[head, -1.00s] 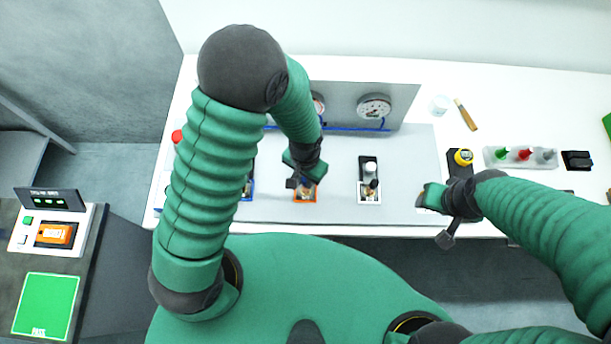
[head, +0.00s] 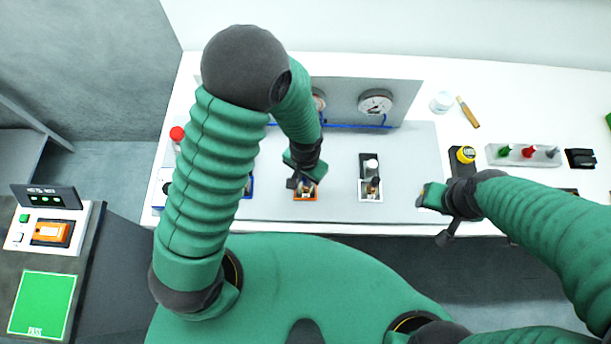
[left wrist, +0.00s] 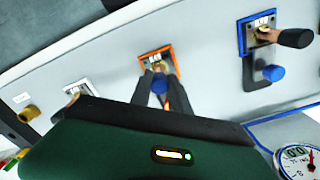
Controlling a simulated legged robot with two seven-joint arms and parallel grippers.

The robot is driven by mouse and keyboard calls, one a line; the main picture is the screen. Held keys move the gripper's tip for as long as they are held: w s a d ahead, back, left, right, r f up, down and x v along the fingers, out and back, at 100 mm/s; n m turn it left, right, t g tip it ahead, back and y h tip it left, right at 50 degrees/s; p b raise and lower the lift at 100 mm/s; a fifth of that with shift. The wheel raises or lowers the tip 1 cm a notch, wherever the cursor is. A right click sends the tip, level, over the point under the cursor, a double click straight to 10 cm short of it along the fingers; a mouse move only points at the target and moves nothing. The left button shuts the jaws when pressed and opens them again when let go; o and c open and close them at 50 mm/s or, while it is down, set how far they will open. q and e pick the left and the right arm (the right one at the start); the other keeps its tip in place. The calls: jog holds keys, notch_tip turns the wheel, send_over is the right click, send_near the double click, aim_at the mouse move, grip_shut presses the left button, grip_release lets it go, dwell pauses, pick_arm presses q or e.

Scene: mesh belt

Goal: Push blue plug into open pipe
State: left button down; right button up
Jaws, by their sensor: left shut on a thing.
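My left gripper (head: 299,184) points down at the orange-framed fitting (head: 305,197) on the grey panel. In the left wrist view its dark fingers (left wrist: 161,88) are shut on a small blue piece, which looks like the blue plug (left wrist: 160,83). It is at a brass pipe end in the orange frame (left wrist: 143,62); how far it is in is hidden. A blue cap (left wrist: 274,72) sits beside the blue-framed fitting (left wrist: 243,42), which has a black handle. My right gripper (head: 430,196) hovers over the bench's right front; its jaw gap is unclear.
A white-framed fitting (head: 370,190) with a white cap stands to the right. Gauges (head: 375,102) stand on the panel behind. A yellow round device (head: 466,154) and a rack of coloured pieces (head: 526,153) lie right.

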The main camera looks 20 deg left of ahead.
aim_at(305, 179)
pick_arm(q)
jog(key=shift+f, duration=0.2)
jog(key=c, duration=1.1)
grip_release()
jog(key=shift+c, duration=0.2)
jog(key=shift+r, duration=0.1)
notch_tip(305, 179, up, 17)
jog(key=b, duration=0.2)
